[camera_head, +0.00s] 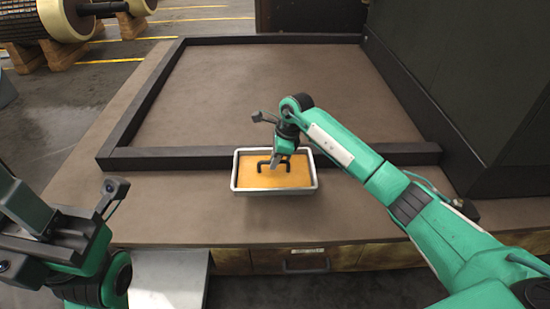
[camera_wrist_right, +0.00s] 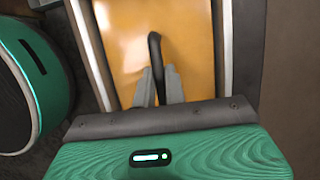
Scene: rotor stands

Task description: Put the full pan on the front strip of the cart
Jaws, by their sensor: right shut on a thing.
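The pan (camera_head: 275,189) is a pale grey rectangular tray filled with an orange content (camera_head: 300,175), with a dark bar handle across its middle. My right gripper (camera_head: 284,150) is shut on that handle (camera_wrist_right: 155,50), seen between the two fingers in the right wrist view. The pan looks level. It appears over the brown front strip (camera_head: 200,205) of the cart, its back part overlapping the dark front rail in the picture. I cannot tell whether it touches the strip. My left gripper (camera_head: 60,225) is at the lower left, away from the pan; its finger opening is unclear.
A dark raised frame (camera_head: 170,158) encloses a bare brown area (camera_head: 270,90) behind the pan. A tall dark panel (camera_head: 460,90) stands at the right. The strip left of the pan is clear. A drawer handle (camera_head: 305,268) is below the front edge.

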